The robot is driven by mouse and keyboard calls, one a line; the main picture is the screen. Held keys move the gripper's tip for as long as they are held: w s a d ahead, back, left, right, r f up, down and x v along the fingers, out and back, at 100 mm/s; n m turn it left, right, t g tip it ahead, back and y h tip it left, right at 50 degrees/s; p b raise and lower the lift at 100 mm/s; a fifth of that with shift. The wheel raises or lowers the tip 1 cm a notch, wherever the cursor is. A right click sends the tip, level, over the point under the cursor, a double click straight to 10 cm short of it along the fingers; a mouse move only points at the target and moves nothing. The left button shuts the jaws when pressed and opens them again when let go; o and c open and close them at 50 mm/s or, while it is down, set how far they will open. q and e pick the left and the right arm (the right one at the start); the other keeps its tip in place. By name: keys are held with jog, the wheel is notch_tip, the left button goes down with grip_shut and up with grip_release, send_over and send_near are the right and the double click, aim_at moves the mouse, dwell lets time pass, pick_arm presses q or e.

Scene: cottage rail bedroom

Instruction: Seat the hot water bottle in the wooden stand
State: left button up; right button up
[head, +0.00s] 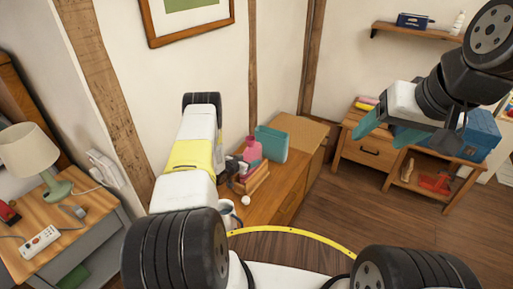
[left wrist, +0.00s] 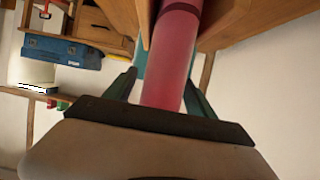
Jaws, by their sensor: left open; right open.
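The pink hot water bottle (head: 252,150) shows on the wooden dresser in the head view, partly hidden behind my left arm. In the left wrist view a pink-red, rounded length that looks like the bottle (left wrist: 170,60) runs between the two teal fingers. My left gripper (left wrist: 162,84) is open, with a finger on either side of it; I cannot tell whether they touch it. My left arm mostly hides that gripper in the head view. My right gripper (head: 394,131) is open and empty, in the air at the right. I cannot surely make out the wooden stand.
A white mug (head: 228,213) is near the front. A blue box (head: 480,135) sits on the right-hand cabinet. Floor between is clear.

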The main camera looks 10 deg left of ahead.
pick_arm(q)
jog(key=shift+a+r, duration=0.1)
jog(key=shift+r, duration=0.15)
jog(key=v, duration=1.1)
jog(key=w+a+r+y, duration=0.1)
jog(key=w+r, duration=0.1)
jog(key=r, duration=0.6)
jog(key=w+a+r+y, duration=0.2)
jog(key=r, duration=0.5)
jog(key=s+d+r+n+g+y, duration=0.1)
jog(key=s+r, duration=0.2)
jog(key=r, duration=0.6)
jog(key=s+d+r+n+g+y, duration=0.1)
jog(key=s+r, duration=0.1)
jog(key=r, duration=0.6)
jog(key=s+d+r+g, duration=0.1)
jog(key=s+d+r, duration=0.3)
jog(key=s, duration=0.7)
jog(key=s+d+r+n+g+h, duration=0.1)
jog(key=s+d+r, duration=0.3)
jog(key=s, duration=0.7)
jog(key=s+d+r+g+h, duration=0.1)
jog(key=s+d+r, duration=0.3)
jog(key=s, duration=0.7)
jog(key=shift+s+d+r+n+g, duration=0.3)
jog(key=shift+s+d+r+g, duration=0.1)
jog(key=shift+r+g, duration=0.4)
jog(key=shift+w, duration=0.1)
